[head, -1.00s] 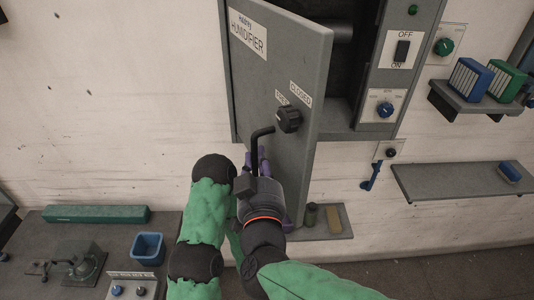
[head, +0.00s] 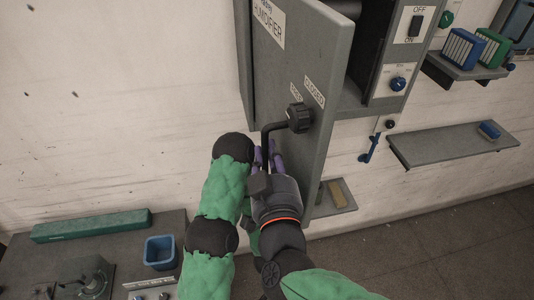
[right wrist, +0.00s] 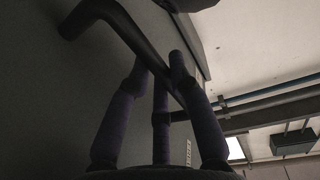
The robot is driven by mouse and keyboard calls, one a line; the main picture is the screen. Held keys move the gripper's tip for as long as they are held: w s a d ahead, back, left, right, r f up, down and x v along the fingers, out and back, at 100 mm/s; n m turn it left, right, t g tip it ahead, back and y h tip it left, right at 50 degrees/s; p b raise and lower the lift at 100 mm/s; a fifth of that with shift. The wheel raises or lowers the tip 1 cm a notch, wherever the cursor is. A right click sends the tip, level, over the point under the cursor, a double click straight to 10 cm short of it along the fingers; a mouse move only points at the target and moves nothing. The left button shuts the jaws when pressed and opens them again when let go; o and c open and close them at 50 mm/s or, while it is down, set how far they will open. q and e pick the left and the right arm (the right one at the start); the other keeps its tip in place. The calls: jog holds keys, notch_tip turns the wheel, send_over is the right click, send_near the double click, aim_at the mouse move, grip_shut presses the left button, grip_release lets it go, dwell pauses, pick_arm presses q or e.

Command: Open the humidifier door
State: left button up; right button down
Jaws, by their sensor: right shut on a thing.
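The grey humidifier door (head: 312,62) stands open, swung out from its cabinet on the left side, with the dark interior showing to its right. A black knob (head: 299,117) sits on the door beside small labels. A bent black handle (head: 266,136) runs down from the knob. My right gripper (head: 269,158) is shut on the handle, its purple fingers around the bar. In the right wrist view the fingers (right wrist: 160,90) lie against the handle (right wrist: 122,24), with the door face behind. My left gripper is not seen.
The cabinet's switch panel (head: 410,40) is right of the opening. A small shelf (head: 345,192) is behind the door's lower edge, and a wall shelf (head: 450,145) is farther right. A bench with a blue bin (head: 160,252) and green case (head: 90,226) stands at lower left.

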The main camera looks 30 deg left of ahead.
jog(key=shift+r, duration=0.1)
jog(key=c, duration=1.1)
grip_release()
jog(key=v, duration=1.2)
